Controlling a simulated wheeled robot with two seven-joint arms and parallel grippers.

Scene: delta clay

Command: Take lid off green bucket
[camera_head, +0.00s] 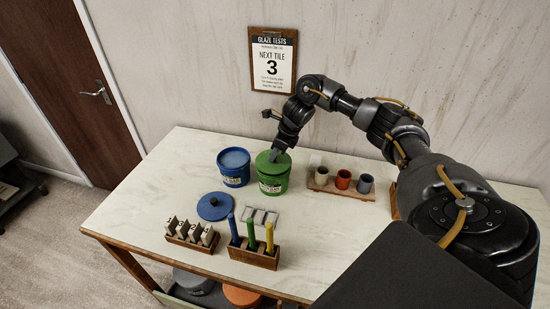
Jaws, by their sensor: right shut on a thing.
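The green bucket (272,183) stands on the table, right of the blue bucket (235,178). Its green lid (266,164) is at the top of the bucket, and I see no clear gap between them. My right gripper (276,155) reaches down from above and is shut on the lid, its fingers hiding the handle. My left gripper is not in view.
A blue lid (215,206) lies on the table in front of the buckets. A rack with three cups (342,181) stands to the right. A tile rack (192,236) and a holder of coloured tools (253,254) stand near the front edge. Table at far left is clear.

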